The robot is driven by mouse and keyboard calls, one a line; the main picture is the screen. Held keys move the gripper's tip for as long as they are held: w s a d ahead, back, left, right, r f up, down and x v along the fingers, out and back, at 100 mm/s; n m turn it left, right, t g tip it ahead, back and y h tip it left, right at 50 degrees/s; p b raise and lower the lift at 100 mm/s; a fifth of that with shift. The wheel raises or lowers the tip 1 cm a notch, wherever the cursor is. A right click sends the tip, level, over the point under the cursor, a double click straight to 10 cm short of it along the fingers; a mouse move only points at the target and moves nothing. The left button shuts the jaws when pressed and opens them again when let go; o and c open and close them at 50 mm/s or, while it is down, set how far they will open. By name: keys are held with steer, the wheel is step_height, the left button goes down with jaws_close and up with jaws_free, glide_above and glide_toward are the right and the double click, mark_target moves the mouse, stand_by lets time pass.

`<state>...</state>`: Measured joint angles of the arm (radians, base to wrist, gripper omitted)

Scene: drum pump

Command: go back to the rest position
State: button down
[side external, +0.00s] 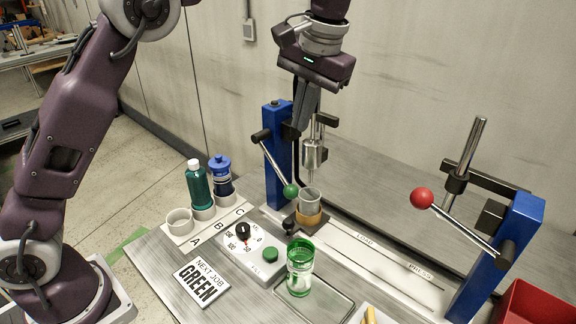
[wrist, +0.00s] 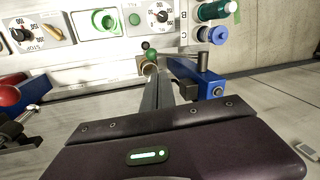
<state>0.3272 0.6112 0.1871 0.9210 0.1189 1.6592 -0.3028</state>
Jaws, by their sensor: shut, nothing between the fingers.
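My gripper (side external: 303,108) is above the bench at the left blue press post, with its fingers together and empty. In the wrist view its long fingers (wrist: 152,84) point down toward the metal cup (wrist: 150,68). In the side view the grey cup (side external: 310,200) stands in an orange-brown holder (side external: 308,219) below the metal nozzle (side external: 314,155). The fingers partly overlap the post's head from this angle; I cannot tell how much space is between them.
A green-knobbed lever (side external: 291,190) and a red-knobbed lever (side external: 422,198) stick out from blue posts. A green glass (side external: 299,268) stands on a tray. Green and blue bottles (side external: 197,184) stand at the left. A red bin (side external: 537,305) is at the lower right. The air at the upper right is free.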

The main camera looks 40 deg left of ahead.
steer(key=s+a+r+t+h, duration=0.1)
steer(key=s+a+r, duration=0.2)
steer(key=s, duration=0.4)
steer(key=s+a+r+t+h, duration=0.1)
steer(key=s+a+r+t, duration=0.15)
steer(key=s, duration=0.45)
steer(key=s+f+t, duration=0.1)
steer(key=s+f, duration=0.2)
steer(key=s, duration=0.4)
steer(key=s+f+m+t, duration=0.1)
steer(key=s+f, duration=0.3)
steer(key=s, duration=0.3)
steer(key=shift+s+f+m+h, duration=0.2)
steer(key=shift+s+m+h, duration=0.1)
steer(key=shift+s, duration=0.1)
